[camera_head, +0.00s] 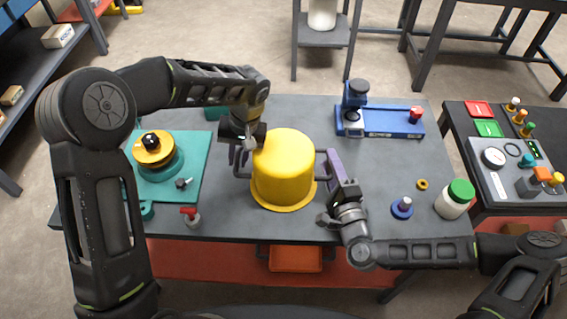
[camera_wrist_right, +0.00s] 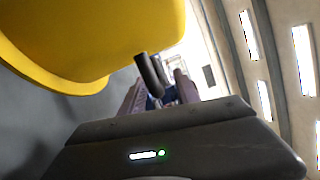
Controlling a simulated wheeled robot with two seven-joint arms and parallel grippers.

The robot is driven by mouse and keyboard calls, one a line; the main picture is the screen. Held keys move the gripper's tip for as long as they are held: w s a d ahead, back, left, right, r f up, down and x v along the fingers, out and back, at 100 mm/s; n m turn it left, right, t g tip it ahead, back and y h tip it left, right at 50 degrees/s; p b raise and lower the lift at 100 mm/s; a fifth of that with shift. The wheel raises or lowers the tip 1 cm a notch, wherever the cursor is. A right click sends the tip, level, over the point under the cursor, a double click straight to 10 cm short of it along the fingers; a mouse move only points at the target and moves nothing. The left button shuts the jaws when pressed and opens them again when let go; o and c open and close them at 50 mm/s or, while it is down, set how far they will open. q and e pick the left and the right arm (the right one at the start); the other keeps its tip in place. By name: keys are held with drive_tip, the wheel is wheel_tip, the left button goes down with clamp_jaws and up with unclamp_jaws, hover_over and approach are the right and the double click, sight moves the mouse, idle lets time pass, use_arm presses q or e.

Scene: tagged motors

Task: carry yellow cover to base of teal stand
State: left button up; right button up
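The yellow cover (camera_head: 284,160) stands upright, dome up, near the middle of the grey table, with dark side handles; I cannot tell whether its rim touches the table. It fills the upper left of the right wrist view (camera_wrist_right: 90,35). My left gripper (camera_head: 239,156) is at its left handle; its finger gap is unclear. My right gripper (camera_head: 334,166) is at the right handle; its purple fingers in the wrist view (camera_wrist_right: 159,95) stand apart, a dark bar between them. The teal stand (camera_head: 158,172) is on a teal base plate (camera_head: 196,165) at the left, carrying an orange-yellow part (camera_head: 153,154).
A blue fixture (camera_head: 380,122) is at the back right. A white jar with a green lid (camera_head: 455,198), a blue peg base (camera_head: 402,208) and a yellow ring (camera_head: 422,184) are at the right. A small red-topped item (camera_head: 191,217) is near the front left.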

use_arm(q)
clamp_jaws()
use_arm(e)
drive_tip(key=c, duration=0.5)
clamp_jaws()
use_arm(q)
drive_tip(key=shift+r, duration=0.1)
idle(0.7)
